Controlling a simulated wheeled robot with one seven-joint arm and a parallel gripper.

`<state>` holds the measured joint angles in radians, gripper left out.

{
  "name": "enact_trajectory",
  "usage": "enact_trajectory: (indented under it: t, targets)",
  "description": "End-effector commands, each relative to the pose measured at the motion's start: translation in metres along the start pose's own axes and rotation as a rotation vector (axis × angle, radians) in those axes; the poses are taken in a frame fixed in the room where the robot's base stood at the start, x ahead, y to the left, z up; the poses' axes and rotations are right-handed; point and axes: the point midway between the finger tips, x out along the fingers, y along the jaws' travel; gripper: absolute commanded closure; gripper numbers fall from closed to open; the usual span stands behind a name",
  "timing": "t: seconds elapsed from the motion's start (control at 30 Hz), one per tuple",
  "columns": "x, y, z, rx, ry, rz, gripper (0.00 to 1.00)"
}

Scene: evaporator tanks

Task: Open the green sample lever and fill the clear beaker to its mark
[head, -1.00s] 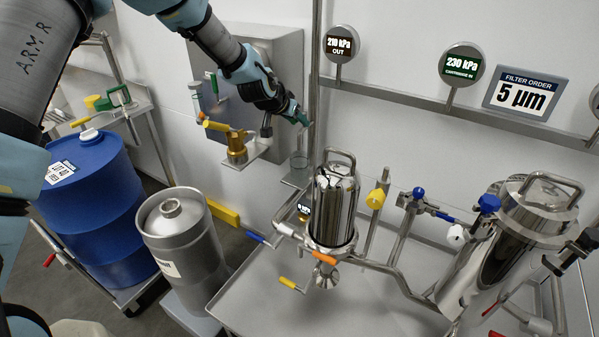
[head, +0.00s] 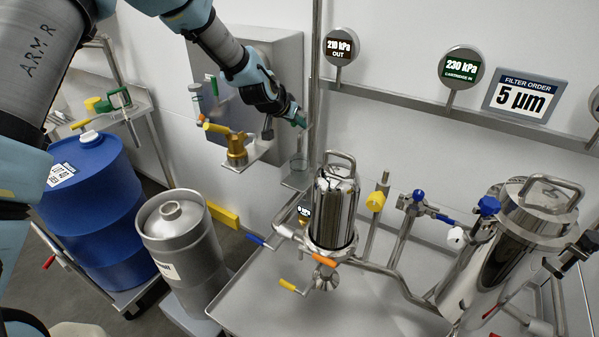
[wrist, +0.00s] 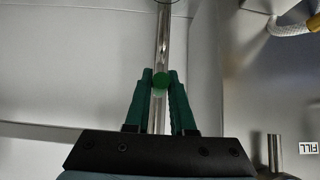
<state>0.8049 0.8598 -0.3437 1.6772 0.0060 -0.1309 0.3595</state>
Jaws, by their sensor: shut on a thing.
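My gripper (head: 300,121) reaches in front of the back wall, beside the upright metal pipe. In the wrist view my gripper (wrist: 160,80) has its green fingers closed on a small round green knob (wrist: 160,81), which looks like the end of the green sample lever. In the head view the fingers hide the lever. The clear beaker (head: 299,162) stands upright on a small shelf (head: 297,181) below my gripper. Its mark and liquid level are too small to tell. The beaker is not seen in the wrist view.
An upright metal pipe (head: 315,75) stands just right of my gripper. A grey wall box (head: 283,60) and a brass valve with a yellow handle (head: 236,147) are to the left. A steel filter housing (head: 333,210) stands in front. A FILL label (wrist: 309,148) shows at right.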

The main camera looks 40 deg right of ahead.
Motion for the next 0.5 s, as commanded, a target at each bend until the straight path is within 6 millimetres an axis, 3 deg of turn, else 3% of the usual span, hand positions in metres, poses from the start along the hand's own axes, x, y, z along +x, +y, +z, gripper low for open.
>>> enact_trajectory:
  t: [0.2,0.5]
  targets:
    - [0.0004,0.0094,-0.0001,-0.071,-0.003,-0.077,1.0]
    - [0.0004,0.0083,0.0005,-0.116,-0.001,-0.119,1.0]
